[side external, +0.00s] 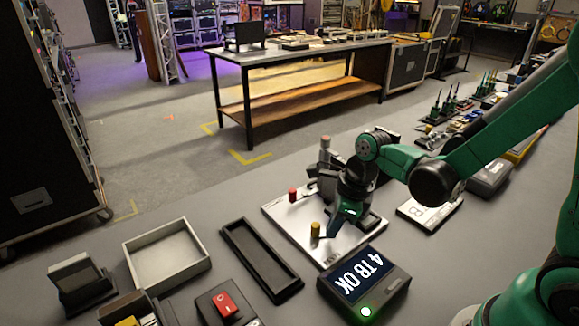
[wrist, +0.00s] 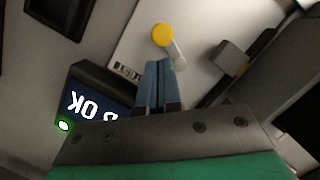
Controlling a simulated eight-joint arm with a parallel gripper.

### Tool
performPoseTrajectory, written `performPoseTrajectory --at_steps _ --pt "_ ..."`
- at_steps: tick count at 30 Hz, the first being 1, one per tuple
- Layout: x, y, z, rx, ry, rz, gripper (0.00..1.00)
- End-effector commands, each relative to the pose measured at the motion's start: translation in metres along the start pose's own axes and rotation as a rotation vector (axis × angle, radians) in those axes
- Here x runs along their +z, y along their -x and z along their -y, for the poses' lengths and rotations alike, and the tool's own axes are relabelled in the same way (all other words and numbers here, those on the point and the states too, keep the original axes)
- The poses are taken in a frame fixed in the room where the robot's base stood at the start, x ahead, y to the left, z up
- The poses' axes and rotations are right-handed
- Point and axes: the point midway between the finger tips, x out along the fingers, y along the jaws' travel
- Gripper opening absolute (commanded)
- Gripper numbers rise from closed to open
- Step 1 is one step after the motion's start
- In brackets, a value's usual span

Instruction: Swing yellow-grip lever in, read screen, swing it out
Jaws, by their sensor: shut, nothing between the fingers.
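The yellow-grip lever (side external: 315,231) stands near the front left part of a pale plate (side external: 283,213). In the wrist view its round yellow top (wrist: 162,35) lies just beyond my fingertips, with a pale shaft beside it. My gripper (side external: 333,232) is low over the plate, right of the yellow grip; its blue fingers (wrist: 158,65) are together and hold nothing. Whether they touch the lever I cannot tell. The screen (side external: 362,275) in front of the plate reads "4 TB OK" beside a lit green-white lamp; in the wrist view the screen (wrist: 92,107) is partly hidden by my gripper.
A red-topped post (side external: 293,195) stands on the same plate. A black tray (side external: 259,260), a grey tray (side external: 166,255) and a red switch (side external: 223,304) lie to the left. A card marked B (side external: 430,212) and several tools are on the right.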

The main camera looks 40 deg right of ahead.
Motion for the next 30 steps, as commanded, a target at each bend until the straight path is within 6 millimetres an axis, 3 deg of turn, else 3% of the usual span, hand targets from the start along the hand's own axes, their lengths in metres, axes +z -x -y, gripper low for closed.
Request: performPoseTrajectory --at_steps 8,21,30 --pt "0.001 0.021 -0.004 0.0 -0.001 0.0 0.0" --pt "0.004 0.082 -0.013 0.0 -0.001 0.0 0.0" --pt "0.005 0.098 -0.015 0.0 0.0 0.0 0.0"
